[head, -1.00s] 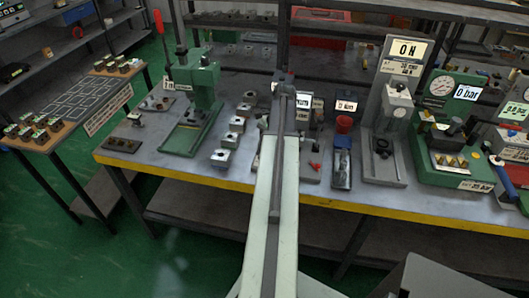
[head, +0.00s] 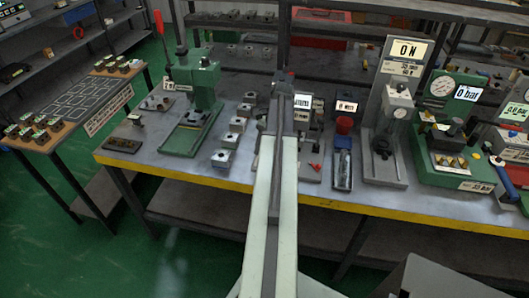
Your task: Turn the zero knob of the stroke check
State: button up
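My arm reaches up the middle of the head view over the bench. Its far end, where my gripper (head: 284,77) is, is small and dark, and its fingers cannot be made out. Just right of it, partly behind my arm, stand small instruments with a lit display (head: 302,102) and a second lit display (head: 346,106). Their writing is too small to read surely, so I cannot tell which is the stroke check. A small red part (head: 315,167) shows low beside my arm. I cannot make out a zero knob; my arm may hide it.
The bench (head: 230,180) has a yellow front edge. A green press (head: 203,85) and a row of metal blocks (head: 237,125) stand left of my arm. A red-topped item (head: 344,125), a grey force stand (head: 397,100) and a green pressure unit (head: 450,150) stand to the right.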

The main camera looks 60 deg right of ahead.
jog(key=p+v, duration=0.7)
jog(key=shift+r, duration=0.4)
jog(key=shift+d, duration=0.15)
